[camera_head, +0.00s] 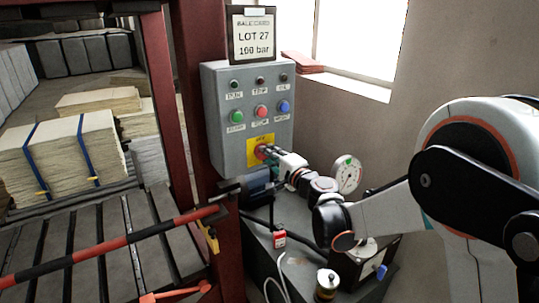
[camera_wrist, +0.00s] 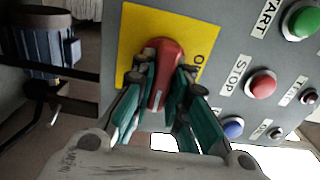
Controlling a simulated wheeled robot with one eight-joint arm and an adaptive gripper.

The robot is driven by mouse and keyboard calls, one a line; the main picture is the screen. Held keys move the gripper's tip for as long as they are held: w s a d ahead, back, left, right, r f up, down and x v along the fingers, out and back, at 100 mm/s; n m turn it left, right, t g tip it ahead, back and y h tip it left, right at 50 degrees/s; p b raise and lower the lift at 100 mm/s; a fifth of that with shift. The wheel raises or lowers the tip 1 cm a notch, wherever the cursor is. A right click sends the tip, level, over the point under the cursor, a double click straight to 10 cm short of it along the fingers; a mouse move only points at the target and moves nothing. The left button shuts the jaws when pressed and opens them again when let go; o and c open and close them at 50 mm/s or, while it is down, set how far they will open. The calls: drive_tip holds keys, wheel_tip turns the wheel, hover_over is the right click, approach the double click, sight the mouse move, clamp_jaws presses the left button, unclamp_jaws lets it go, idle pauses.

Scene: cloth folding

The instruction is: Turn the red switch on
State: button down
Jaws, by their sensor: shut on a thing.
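The red switch (camera_wrist: 166,62) is a rotary handle on a yellow plate (camera_wrist: 137,30) on the grey control box. In the wrist view my gripper (camera_wrist: 164,82) has its teal-sided fingers on both sides of the handle and is shut on it. The handle runs nearly up and down in that picture. Lettering beginning with "O" shows at the plate's right edge, but the rest is hidden by a finger. In the head view the switch (camera_head: 261,152) is mostly hidden behind my gripper (camera_head: 270,154), low on the control box (camera_head: 224,90).
Green (camera_head: 236,117), red (camera_head: 261,111) and blue (camera_head: 283,106) push buttons sit above the switch. A dial gauge (camera_head: 347,173) stands close by my wrist. A blue motor (camera_head: 258,180) is just below. A red-and-black bar (camera_head: 110,245) crosses the left front.

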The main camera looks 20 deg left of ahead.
idle(0.4)
drive_tip(key=c, duration=1.6)
unclamp_jaws()
drive_tip(key=shift+o, duration=0.2)
drive_tip(key=v, duration=1.2)
